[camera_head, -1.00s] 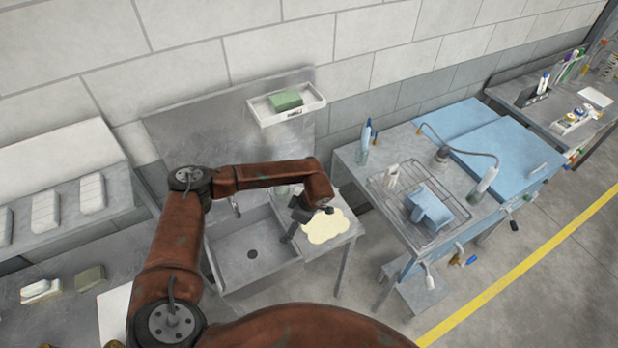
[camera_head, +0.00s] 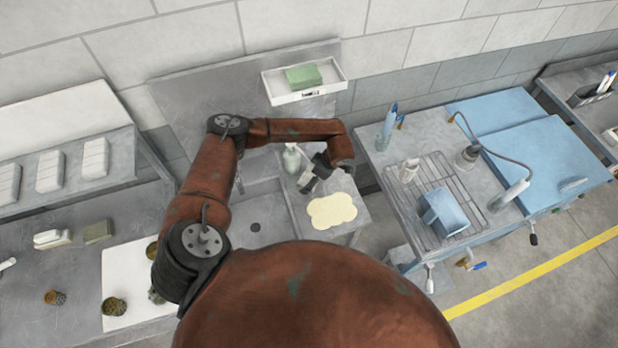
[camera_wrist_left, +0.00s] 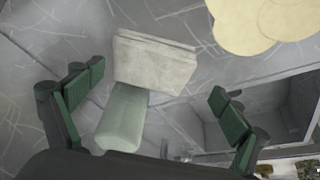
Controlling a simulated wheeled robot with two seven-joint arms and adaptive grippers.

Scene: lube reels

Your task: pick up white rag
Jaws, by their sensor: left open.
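In the left wrist view a whitish, folded, block-like rag (camera_wrist_left: 155,63) lies on the grey metal counter, beyond the fingertips and roughly midway between them. A pale green bottle (camera_wrist_left: 122,118) adjoins its near side; whether they touch I cannot tell. My left gripper (camera_wrist_left: 163,88) is open and empty, its green-padded fingers spread wide. In the head view my left gripper (camera_head: 316,173) is over the counter beside the sink, close to the bottle (camera_head: 291,158); the rag is hard to make out there. My right gripper is not in view.
A flat cream cloth (camera_head: 332,211) lies on the counter's front right. The sink basin (camera_head: 255,228) is to the left. A wall shelf (camera_head: 303,93) holds a green block (camera_head: 303,76). A blue-topped bench (camera_head: 540,150) with a wire rack stands to the right.

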